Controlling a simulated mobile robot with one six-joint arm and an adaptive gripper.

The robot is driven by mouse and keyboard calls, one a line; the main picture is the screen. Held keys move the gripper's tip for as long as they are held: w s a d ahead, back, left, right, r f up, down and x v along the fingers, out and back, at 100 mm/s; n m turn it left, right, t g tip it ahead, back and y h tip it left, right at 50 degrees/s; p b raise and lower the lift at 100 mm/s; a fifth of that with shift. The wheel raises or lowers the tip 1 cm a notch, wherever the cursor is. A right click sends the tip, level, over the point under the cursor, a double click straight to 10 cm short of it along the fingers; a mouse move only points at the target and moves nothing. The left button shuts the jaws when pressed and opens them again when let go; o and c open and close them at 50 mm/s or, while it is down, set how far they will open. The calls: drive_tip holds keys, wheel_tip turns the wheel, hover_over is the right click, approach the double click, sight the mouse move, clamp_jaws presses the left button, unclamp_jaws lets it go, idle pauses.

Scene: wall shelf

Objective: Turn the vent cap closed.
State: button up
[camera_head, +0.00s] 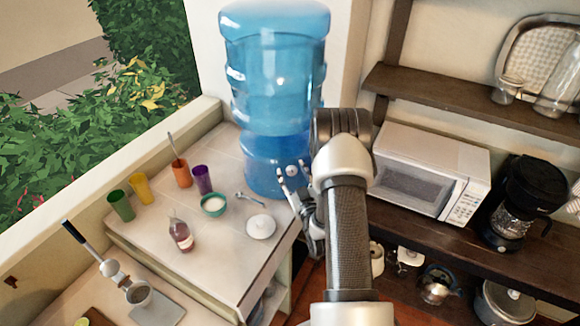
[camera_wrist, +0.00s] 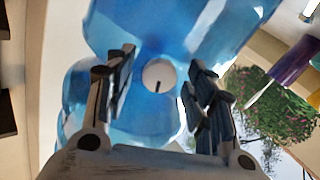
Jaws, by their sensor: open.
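The vent cap (camera_head: 292,171) is a small white disc low on the side of the big blue water bottle (camera_head: 275,75). In the wrist view the vent cap (camera_wrist: 155,72) is round, with a short dark mark running from near its centre downward, almost upright. My gripper (camera_head: 291,176) is beside the bottle with its fingers pointing at the cap. In the wrist view my gripper (camera_wrist: 162,60) is open, with one finger on each side of the cap and visible gaps between. I cannot tell how far the fingertips are from the bottle in depth.
On the counter (camera_head: 150,225) left of the bottle stand a teal bowl (camera_head: 214,206), a white lidded dish (camera_head: 260,227), a soap bottle (camera_head: 181,235) and several coloured cups. A microwave (camera_head: 425,170) is right of my arm, below a wooden shelf (camera_head: 470,100).

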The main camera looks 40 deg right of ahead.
drive_tip(key=shift+s, duration=0.1)
drive_tip(key=shift+c, duration=0.4)
drive_tip(key=c, duration=1)
drive_tip(key=shift+m+b, duration=0.3)
drive_tip(key=shift+b, duration=0.25)
drive_tip(key=m+b, duration=0.3)
drive_tip(key=b, duration=0.1)
drive_tip(key=shift+f+m, duration=0.1)
drive_tip(key=shift+m, duration=0.3)
drive_tip(key=m+b, duration=0.5)
drive_tip(key=shift+m, duration=0.3)
drive_tip(key=m+b, duration=0.4)
drive_tip(key=m, duration=0.1)
drive_tip(key=shift+b, duration=0.3)
drive_tip(key=m+b, duration=0.1)
drive_tip(key=m, duration=0.3)
drive_tip(key=m+b, duration=0.1)
drive_tip(key=shift+r+m+b, duration=0.25)
drive_tip(key=shift+m+b, duration=0.1)
drive_tip(key=shift+m, duration=0.05)
